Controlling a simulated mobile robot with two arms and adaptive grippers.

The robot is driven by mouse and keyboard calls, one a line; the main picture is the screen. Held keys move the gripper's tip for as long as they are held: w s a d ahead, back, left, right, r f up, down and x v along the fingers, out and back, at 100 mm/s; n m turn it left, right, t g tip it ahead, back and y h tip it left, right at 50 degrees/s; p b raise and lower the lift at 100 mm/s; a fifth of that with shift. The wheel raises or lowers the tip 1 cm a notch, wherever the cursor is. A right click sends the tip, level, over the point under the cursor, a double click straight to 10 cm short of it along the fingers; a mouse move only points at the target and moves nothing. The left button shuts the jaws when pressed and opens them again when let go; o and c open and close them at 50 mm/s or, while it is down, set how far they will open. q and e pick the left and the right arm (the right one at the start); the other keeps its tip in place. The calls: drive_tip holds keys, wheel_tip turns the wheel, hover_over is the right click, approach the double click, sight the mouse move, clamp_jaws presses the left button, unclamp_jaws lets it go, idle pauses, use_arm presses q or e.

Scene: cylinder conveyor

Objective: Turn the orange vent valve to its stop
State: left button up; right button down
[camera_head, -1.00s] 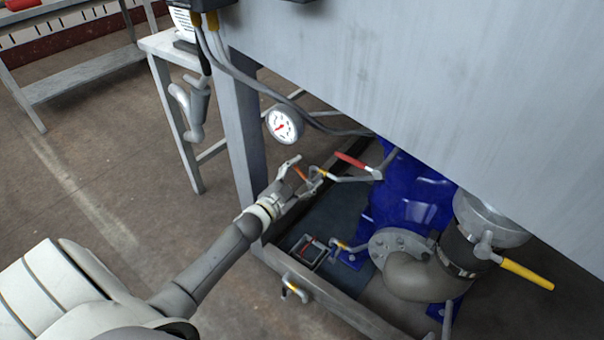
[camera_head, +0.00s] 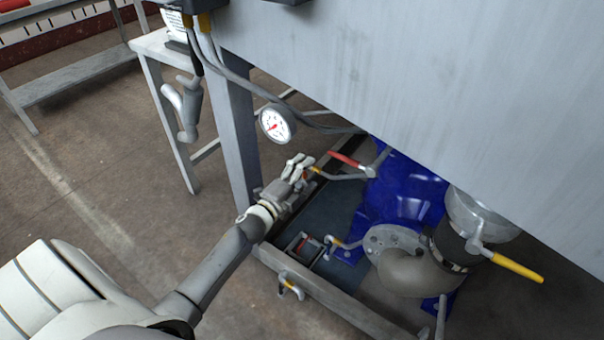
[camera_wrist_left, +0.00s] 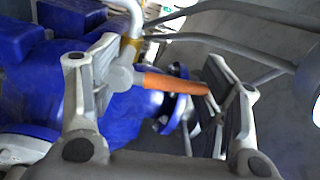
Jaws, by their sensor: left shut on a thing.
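The orange vent valve shows in the left wrist view as an orange handle (camera_wrist_left: 175,83) on a grey hub, with a brass-coloured fitting and a pale pipe behind it. My left gripper (camera_wrist_left: 160,92) is shut on this valve, its two fingers at either end of the handle, which spans the gap between them. In the head view my left gripper (camera_head: 300,166) is at the end of the thin pipe under the grey tank, and its fingers hide most of the orange handle. My right gripper is in neither view.
A red-handled valve (camera_head: 345,159) sits just right of my gripper, near the blue pump body (camera_head: 400,195). A round gauge (camera_head: 277,124) hangs above. A yellow lever (camera_head: 517,268) is at the right. A small open box (camera_head: 303,247) lies in the tray below.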

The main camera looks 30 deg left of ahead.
use_arm(q)
drive_tip(key=shift+d+r+m, duration=0.1)
drive_tip(key=shift+d+m, duration=0.25)
drive_tip(key=shift+m, duration=0.35)
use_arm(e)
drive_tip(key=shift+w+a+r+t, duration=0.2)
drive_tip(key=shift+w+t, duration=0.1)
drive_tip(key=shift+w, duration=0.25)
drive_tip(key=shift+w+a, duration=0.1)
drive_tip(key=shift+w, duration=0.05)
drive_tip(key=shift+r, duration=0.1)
use_arm(q)
drive_tip(key=shift+d, duration=0.1)
drive_tip(key=o, duration=1.5)
drive_tip(key=shift+o, duration=0.2)
